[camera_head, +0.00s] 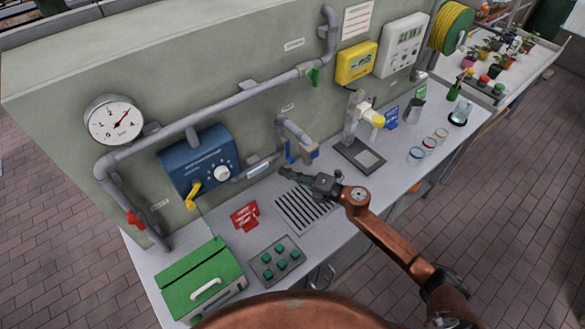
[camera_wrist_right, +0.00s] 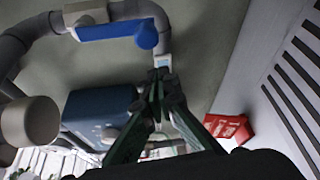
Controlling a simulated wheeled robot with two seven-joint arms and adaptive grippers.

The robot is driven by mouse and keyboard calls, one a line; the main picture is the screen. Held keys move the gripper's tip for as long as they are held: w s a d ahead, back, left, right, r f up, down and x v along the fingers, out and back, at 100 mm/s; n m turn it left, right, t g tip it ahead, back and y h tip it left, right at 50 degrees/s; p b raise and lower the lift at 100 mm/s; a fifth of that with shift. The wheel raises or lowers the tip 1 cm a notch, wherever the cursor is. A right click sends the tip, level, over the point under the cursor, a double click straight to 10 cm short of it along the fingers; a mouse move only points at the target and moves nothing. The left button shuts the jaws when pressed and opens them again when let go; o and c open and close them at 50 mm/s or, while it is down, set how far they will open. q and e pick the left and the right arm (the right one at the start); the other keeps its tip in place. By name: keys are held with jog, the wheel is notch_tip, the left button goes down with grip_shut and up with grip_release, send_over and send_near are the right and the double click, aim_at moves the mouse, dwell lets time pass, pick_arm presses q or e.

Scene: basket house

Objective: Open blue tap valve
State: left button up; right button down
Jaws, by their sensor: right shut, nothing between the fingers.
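The blue tap valve (camera_head: 289,153) is on the grey pipe tap (camera_head: 294,130) that comes out of the wall above the drain grate. In the right wrist view the blue lever (camera_wrist_right: 108,32) lies along the pipe, with a rounded blue end. My right gripper (camera_head: 286,171) is shut and empty, just below and in front of the blue valve. In the right wrist view its closed fingertips (camera_wrist_right: 157,82) are apart from the lever, which appears above them. My left gripper is not in view.
A slotted drain grate (camera_head: 305,208) lies under my right gripper. The blue control box (camera_head: 198,160) with a yellow lever (camera_head: 192,196) is to the left. A red sign (camera_head: 244,215) and a dark stand (camera_head: 359,156) flank the grate on the worktop.

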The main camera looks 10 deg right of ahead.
jog(key=s+b+v, duration=0.1)
jog(key=v, duration=0.8)
jog(key=shift+s, duration=0.2)
jog(key=shift+a, duration=0.1)
